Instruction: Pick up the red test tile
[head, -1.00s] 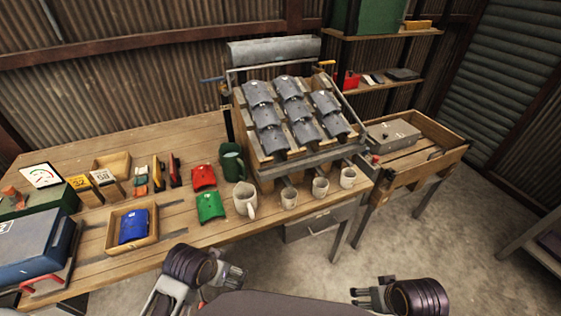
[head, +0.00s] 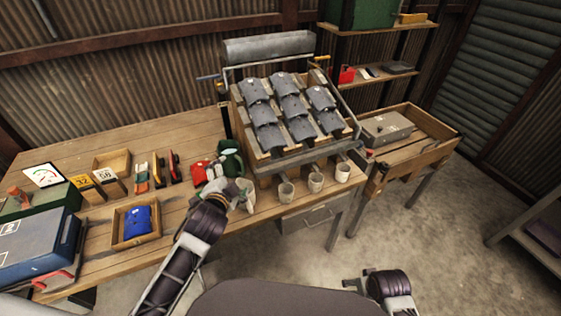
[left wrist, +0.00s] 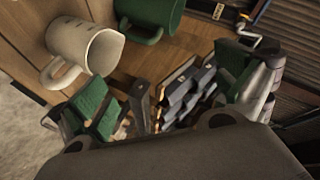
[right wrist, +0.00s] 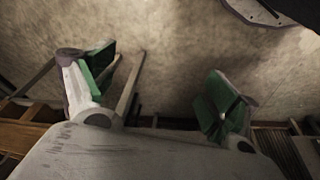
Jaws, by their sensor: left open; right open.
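The red test tile (head: 198,173) lies on the workbench, left of the green mug, partly covered by my left gripper in the head view. My left gripper (head: 221,177) is open and empty, over the bench beside the red tile and near the mugs. The left wrist view shows its spread, green-padded fingers (left wrist: 165,95); I cannot make out the red tile there. The green tile is hidden behind my left arm in the head view. My right gripper (head: 354,283) is open and empty, off the bench's front edge; its spread fingers show in the right wrist view (right wrist: 158,80).
A white mug (left wrist: 85,45) and green mug (left wrist: 150,15) stand close to my left gripper. Several small cups (head: 315,183) line the front edge. A rack of grey tiles (head: 268,112) stands behind. A blue tile (head: 137,221) lies in a wooden tray (head: 121,243) at left.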

